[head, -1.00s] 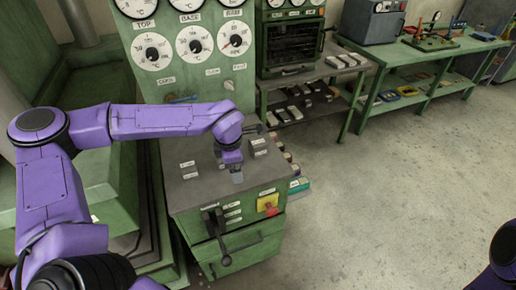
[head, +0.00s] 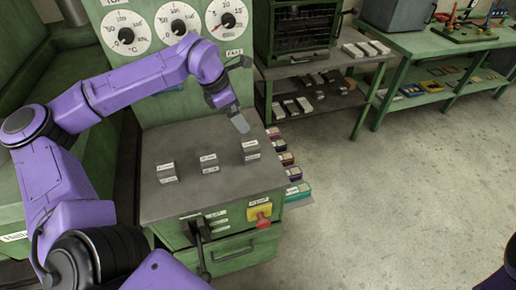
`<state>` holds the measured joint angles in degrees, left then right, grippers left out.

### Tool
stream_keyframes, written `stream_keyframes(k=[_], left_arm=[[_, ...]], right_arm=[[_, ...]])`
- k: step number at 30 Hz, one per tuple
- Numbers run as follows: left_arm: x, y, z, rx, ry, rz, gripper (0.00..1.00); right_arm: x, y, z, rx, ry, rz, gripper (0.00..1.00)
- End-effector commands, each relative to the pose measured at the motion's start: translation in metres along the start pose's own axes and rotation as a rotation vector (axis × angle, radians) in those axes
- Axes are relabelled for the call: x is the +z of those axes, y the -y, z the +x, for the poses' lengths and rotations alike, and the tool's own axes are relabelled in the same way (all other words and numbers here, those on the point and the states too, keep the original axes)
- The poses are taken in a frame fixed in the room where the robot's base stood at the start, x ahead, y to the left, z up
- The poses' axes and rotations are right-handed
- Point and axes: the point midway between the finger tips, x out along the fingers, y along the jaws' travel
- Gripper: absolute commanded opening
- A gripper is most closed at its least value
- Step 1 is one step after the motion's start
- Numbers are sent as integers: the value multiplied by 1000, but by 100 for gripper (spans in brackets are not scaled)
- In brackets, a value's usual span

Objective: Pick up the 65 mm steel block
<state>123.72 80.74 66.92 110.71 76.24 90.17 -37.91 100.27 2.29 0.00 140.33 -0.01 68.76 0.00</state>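Three small grey steel blocks with white labels stand apart on the grey top of the green cabinet: a left one (head: 167,169), a middle one (head: 209,160) and a right one (head: 251,147). The labels are too small to read, so I cannot tell which is 65 mm. My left gripper (head: 240,122) hangs over the back right of the top, just above and behind the right block, apart from it. Its fingers overlap in this view, so its opening is unclear; no block shows in it. My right gripper is out of view.
Dials stand on the green panel (head: 205,75) behind the cabinet top (head: 225,185). A lever (head: 200,240) and a red knob (head: 263,220) project from the cabinet front. More blocks lie on the shelved stand (head: 345,70) at the right. Open floor (head: 400,200) lies right of the cabinet.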

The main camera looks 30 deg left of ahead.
Motion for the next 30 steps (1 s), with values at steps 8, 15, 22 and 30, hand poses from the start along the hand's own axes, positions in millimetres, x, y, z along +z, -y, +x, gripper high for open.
stream_keyframes(k=[8, 15, 22, 30], left_arm=[[-17, 0, 45, 0, 0, 3, 89], [-20, 1, 72, -3, -5, 2, 89], [-20, 0, 104, -1, -3, 0, 89], [-21, 2, 149, -1, -3, 1, 89]], right_arm=[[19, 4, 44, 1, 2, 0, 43], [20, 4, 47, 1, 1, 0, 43], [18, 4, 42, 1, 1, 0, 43], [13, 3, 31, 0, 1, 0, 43]])
